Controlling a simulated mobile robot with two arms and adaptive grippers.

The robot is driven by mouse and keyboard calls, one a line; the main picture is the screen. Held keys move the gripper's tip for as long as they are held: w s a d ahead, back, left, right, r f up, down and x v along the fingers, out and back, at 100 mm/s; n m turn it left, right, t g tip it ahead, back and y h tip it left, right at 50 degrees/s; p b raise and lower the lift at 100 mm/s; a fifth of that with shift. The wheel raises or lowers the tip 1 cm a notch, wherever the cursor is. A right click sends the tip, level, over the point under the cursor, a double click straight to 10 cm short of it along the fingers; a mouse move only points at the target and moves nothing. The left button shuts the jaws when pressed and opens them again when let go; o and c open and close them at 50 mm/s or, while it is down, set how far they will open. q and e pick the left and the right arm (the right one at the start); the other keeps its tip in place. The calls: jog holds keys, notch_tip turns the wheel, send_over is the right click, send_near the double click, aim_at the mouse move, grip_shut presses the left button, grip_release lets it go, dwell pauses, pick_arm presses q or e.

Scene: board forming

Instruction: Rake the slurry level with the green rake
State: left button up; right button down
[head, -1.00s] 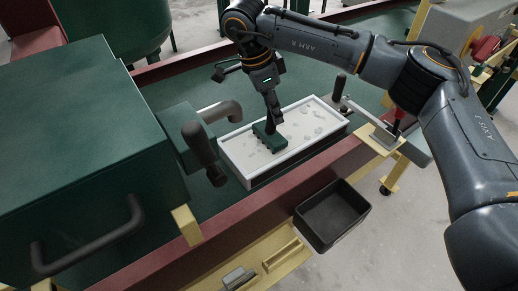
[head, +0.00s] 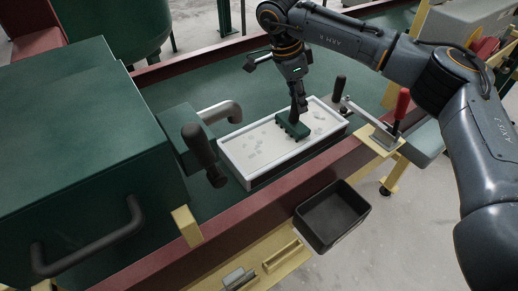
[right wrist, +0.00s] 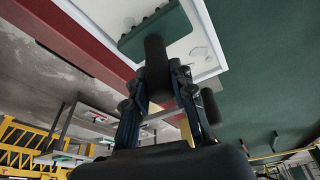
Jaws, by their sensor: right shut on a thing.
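The green rake (head: 292,126) has its toothed head on the white slurry in the tray (head: 247,180), right of the tray's middle. My right gripper (head: 299,104) is shut on the rake's dark handle above the slurry. The right wrist view shows the handle (right wrist: 156,68) between the fingers, with the green head (right wrist: 150,28) beyond it. The slurry (head: 262,142) has grey lumps or patches left of the rake and a few near the tray's right end (head: 320,114). My left gripper is not in view.
A clamp with a red handle (head: 402,104) stands just right of the tray. A grey pipe (head: 222,112) and a black knob (head: 198,145) are at its left. A black bin (head: 333,215) sits in front, below the red rail (head: 270,192).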

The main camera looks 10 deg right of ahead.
jog(key=d, duration=0.1)
jog(key=w+d, duration=0.1)
jog(key=d, duration=0.1)
jog(key=w+d, duration=0.1)
jog(key=d, duration=0.1)
jog(key=shift+p, duration=0.4)
jog(key=shift+a, duration=0.1)
jog(key=shift+s+a, duration=0.4)
jog(key=shift+a, duration=0.55)
jog(key=shift+s+a, duration=0.35)
jog(key=shift+a, duration=0.65)
jog(key=shift+s+a, duration=0.4)
jog(key=shift+a, duration=0.55)
jog(key=s+a, duration=0.3)
jog(key=a, duration=0.5)
jog(key=shift+s+a, duration=0.3)
notch_tip(320, 180, up, 7)
jog(key=p, duration=0.4)
